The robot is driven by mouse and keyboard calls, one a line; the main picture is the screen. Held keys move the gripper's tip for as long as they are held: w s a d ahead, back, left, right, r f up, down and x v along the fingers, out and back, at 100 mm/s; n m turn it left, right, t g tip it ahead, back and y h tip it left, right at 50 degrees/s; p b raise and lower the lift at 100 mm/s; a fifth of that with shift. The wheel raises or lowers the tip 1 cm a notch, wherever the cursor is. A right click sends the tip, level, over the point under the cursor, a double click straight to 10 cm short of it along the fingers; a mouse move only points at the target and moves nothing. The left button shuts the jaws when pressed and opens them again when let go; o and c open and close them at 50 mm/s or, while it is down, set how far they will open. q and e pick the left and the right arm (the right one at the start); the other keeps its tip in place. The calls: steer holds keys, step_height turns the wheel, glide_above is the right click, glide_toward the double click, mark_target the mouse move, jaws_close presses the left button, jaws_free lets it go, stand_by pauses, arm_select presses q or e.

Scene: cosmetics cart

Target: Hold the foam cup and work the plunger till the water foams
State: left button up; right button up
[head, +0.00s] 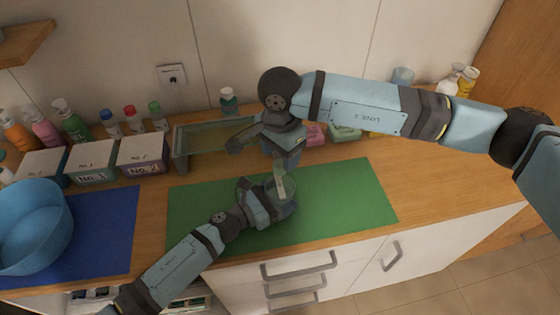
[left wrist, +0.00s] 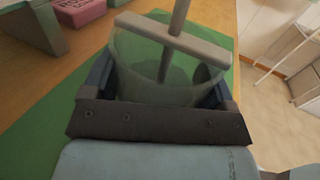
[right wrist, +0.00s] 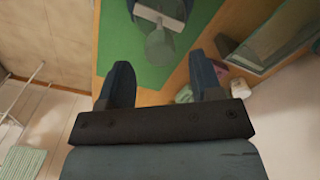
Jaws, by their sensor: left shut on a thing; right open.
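The foam cup (left wrist: 150,75) is a clear, greenish cup, seen close in the left wrist view. A pale crossbar (left wrist: 175,38) lies over its rim, and the plunger rod (left wrist: 181,14) rises through it. My left gripper (head: 272,198) is shut around the cup, above the green mat (head: 340,205). In the head view the cup (head: 284,187) is partly hidden by my grippers. My right gripper (head: 283,160) is above the cup, pointing down. The right wrist view shows its fingers (right wrist: 160,62) apart and empty, with the cup beyond them. I cannot make out foam.
A clear tray (head: 185,140) stands behind the mat, with a small bottle (head: 228,100) behind it. Numbered boxes (head: 142,155) and several bottles line the back left. A blue basin (head: 32,225) sits on a blue mat at left. The counter right of the green mat is clear.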

mark_target(280, 163)
steer(key=shift+f, duration=1.6)
jaws_close()
steer(key=shift+f, duration=2.6)
jaws_free()
step_height(280, 163, up, 12)
steer(key=shift+r, duration=0.1)
